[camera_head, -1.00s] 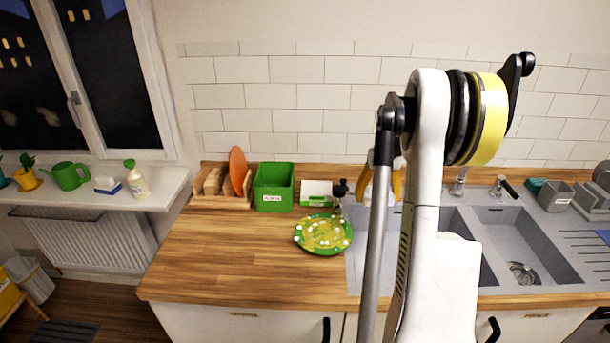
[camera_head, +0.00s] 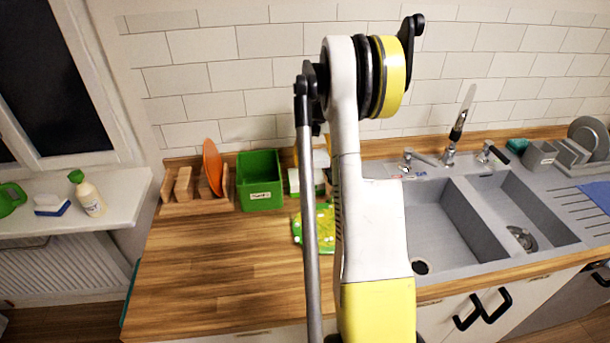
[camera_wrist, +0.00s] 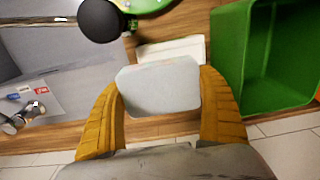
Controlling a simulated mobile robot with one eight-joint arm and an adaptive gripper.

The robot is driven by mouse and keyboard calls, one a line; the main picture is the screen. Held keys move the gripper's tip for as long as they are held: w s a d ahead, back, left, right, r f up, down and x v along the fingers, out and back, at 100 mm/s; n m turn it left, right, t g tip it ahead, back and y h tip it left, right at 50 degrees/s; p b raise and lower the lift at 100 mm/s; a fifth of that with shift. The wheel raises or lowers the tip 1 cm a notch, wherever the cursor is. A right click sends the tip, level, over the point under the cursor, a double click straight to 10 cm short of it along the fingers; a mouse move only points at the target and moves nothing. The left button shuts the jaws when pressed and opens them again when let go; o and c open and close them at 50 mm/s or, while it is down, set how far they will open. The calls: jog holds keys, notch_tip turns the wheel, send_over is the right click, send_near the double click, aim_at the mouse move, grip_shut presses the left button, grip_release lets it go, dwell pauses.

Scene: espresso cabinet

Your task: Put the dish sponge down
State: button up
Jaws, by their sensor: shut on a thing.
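My gripper (camera_wrist: 159,86) is in the wrist view with its orange-yellow fingers on either side of a pale block, the dish sponge (camera_wrist: 160,84). It is shut on the sponge and holds it above the wooden counter near a white box (camera_wrist: 182,46). In the head view my arm hides most of the gripper and sponge. The white box (camera_head: 293,180) stands next to the green bin (camera_head: 260,182), partly hidden there.
The green bin also fills the right of the wrist view (camera_wrist: 232,60). A messy green plate (camera_head: 298,232) is partly behind my arm. A wooden rack (camera_head: 185,205) stands left; the sink (camera_head: 455,225) is right. The front-left counter (camera_head: 210,270) is clear.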

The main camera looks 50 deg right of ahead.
aim_at(306, 176)
jog(key=shift+w+a+f, duration=0.7)
jog(key=shift+w+f, duration=0.15)
jog(key=shift+w, duration=0.2)
jog(key=shift+f+b, duration=0.7)
jog(key=shift+f, duration=1.15)
jog(key=shift+f, duration=0.1)
jog(key=shift+f, duration=0.15)
jog(key=o, duration=1.2)
jog(key=shift+o, duration=0.2)
jog(key=shift+r, duration=0.2)
